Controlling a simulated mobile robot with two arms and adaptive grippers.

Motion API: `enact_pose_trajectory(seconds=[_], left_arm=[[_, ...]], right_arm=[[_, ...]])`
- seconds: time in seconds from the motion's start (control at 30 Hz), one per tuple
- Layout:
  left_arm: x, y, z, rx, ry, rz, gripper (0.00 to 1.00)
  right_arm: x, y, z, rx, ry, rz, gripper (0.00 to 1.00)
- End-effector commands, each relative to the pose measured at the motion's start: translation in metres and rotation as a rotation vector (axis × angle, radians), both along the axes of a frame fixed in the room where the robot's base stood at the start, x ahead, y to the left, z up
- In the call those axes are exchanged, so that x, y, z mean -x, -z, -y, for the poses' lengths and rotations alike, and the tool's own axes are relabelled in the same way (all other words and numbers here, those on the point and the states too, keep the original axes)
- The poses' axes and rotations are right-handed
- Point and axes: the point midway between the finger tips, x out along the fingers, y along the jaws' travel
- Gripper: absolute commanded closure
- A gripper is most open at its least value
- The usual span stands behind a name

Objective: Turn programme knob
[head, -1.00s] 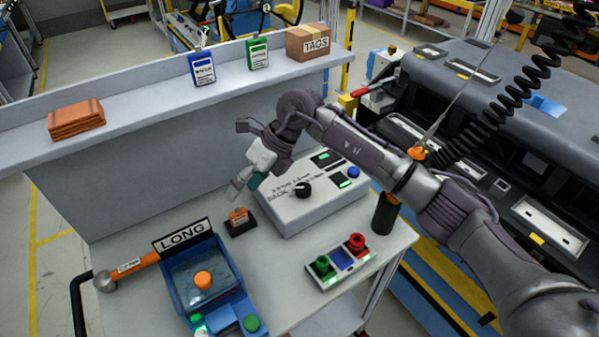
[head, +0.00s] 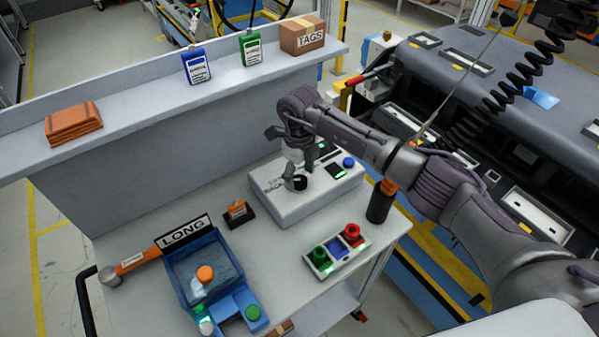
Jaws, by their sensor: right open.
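The programme knob (head: 300,183) is a small black knob on top of the white control box (head: 290,212), on the bench near the middle of the head view. My right gripper (head: 292,180) is open, pointing down at the knob, with its fingertips right by it. One finger shows at the knob's left side. I cannot tell whether the fingers touch the knob. The gripper and wrist hide part of the box's top and its printing. My left gripper is not in view.
A blue bin (head: 184,285) labelled LONG, a small black stand with an orange piece (head: 238,210), and a red and green button panel (head: 336,250) stand on the bench. A dark bottle (head: 380,203) is right of the box. A shelf (head: 140,110) runs behind.

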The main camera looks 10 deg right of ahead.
Motion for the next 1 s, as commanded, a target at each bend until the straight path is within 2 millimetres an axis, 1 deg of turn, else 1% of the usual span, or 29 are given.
enact_pose_trajectory(seconds=[0.1,0.2,0.43,0.47,0.8,1.0], left_arm=[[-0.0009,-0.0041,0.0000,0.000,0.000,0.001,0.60],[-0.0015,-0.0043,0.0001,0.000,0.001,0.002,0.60],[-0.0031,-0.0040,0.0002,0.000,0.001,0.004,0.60],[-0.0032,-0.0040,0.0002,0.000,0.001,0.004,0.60],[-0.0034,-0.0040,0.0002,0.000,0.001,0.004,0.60],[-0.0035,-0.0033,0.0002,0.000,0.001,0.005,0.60]], right_arm=[[0.0001,0.0090,0.0001,0.000,0.000,0.000,0.32],[0.0002,0.0127,0.0001,0.000,-0.001,0.000,0.32],[0.0001,0.0136,0.0001,0.000,-0.001,0.000,0.32],[0.0001,0.0136,0.0001,0.000,-0.001,0.000,0.36],[0.0000,0.0132,0.0000,-0.001,-0.001,0.001,0.92],[-0.0002,0.0132,0.0001,0.000,0.011,0.001,0.93]])
